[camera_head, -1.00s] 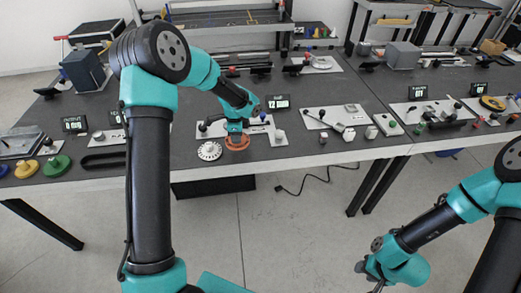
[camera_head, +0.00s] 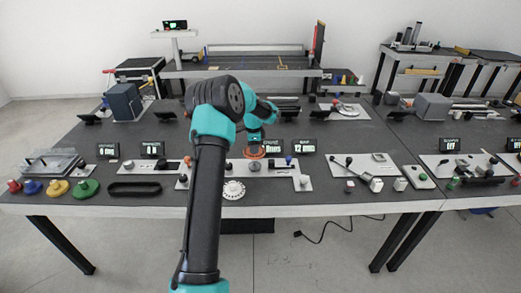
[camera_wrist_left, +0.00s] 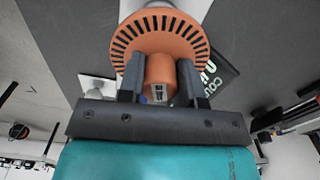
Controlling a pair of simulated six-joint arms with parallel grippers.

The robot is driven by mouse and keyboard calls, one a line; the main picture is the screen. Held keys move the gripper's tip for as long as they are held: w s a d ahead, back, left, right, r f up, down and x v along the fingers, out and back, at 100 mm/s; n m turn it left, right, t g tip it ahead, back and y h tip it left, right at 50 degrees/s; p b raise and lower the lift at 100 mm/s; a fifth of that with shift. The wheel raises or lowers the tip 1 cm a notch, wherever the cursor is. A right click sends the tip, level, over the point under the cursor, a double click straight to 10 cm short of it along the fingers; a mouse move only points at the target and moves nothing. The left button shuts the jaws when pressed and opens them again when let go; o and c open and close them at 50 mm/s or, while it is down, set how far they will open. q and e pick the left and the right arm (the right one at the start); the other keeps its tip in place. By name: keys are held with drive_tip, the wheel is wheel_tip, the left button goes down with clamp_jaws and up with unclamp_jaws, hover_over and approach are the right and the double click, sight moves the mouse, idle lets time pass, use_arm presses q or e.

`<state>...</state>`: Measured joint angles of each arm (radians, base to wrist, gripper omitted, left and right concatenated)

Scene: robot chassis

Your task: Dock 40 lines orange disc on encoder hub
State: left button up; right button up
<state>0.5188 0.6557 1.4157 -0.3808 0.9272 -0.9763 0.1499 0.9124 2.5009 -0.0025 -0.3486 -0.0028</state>
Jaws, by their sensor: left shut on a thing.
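The orange disc (camera_head: 252,153) is held by my left gripper (camera_head: 255,143) above the grey-white plate on the table. In the left wrist view the orange disc (camera_wrist_left: 160,38) shows its ring of dark slots. The fingers of my left gripper (camera_wrist_left: 159,80) are shut on the disc's orange centre boss. A grey round piece (camera_head: 254,166), probably the encoder hub, shows just below the disc in the head view; whether they touch, I cannot tell. A white slotted disc (camera_head: 234,189) lies at the plate's front edge. My right gripper is out of view.
Small displays (camera_head: 304,146) stand behind the plate (camera_head: 218,182). White blocks (camera_head: 376,184) lie to the right. My left arm crosses the table's front edge.

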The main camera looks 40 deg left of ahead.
sight(254, 163)
use_arm(q)
drive_tip(key=shift+f, duration=0.15)
drive_tip(key=shift+f, duration=2.8)
drive_tip(key=shift+f, duration=0.55)
drive_tip(key=o, duration=0.7)
drive_tip(key=shift+r, duration=0.1)
drive_tip(key=shift+r, duration=5.4)
